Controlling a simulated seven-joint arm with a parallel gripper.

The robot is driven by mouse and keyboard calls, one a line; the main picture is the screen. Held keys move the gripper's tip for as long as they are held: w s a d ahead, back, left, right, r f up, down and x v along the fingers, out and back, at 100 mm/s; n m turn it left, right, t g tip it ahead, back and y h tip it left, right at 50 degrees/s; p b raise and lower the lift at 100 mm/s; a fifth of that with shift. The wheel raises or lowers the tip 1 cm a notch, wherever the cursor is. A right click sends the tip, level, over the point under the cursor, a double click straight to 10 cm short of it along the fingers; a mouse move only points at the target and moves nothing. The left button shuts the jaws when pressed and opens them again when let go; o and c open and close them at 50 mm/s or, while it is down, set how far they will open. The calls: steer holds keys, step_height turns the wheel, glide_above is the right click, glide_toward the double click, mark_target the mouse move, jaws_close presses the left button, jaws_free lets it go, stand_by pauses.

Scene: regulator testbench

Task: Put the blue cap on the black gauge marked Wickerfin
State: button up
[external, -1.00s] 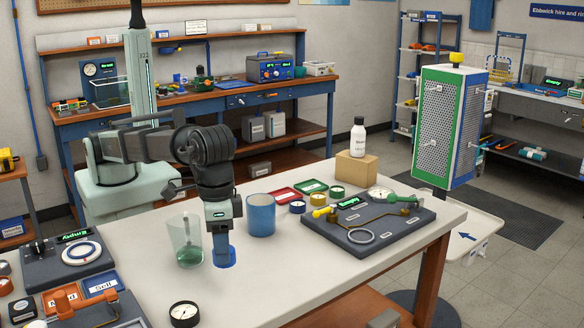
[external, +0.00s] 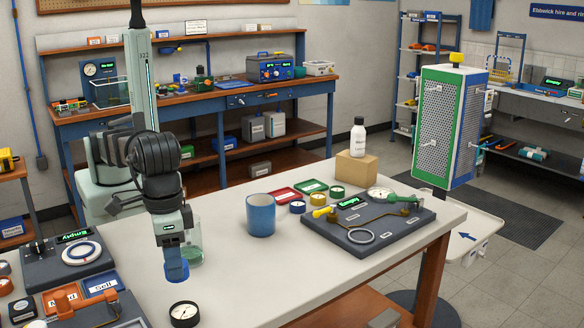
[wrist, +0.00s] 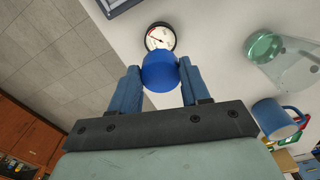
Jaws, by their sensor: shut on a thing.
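My gripper (external: 173,262) is shut on the blue cap (external: 177,272) and holds it above the white table, to the left of the glass beaker. In the wrist view the blue cap (wrist: 160,72) sits between the two blue fingers (wrist: 160,84). A black-rimmed gauge with a white dial (external: 184,314) stands on the table near its front edge, below and slightly right of the cap in the picture. The gauge (wrist: 160,37) also shows just beyond the cap in the wrist view, apart from it or partly covered. I cannot read its name.
A clear beaker with green contents (external: 194,250) stands close behind my gripper. A blue mug (external: 261,215) is to the right. A dark panel with a gauge and pipes (external: 368,225) lies further right. Red and blue trays (external: 100,285) are at the left.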

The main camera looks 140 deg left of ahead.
steer(key=shift+f, duration=4.1)
steer(key=shift+f, duration=0.1)
steer(key=o, duration=1)
step_height(320, 180, up, 12)
steer(key=shift+r, duration=0.15)
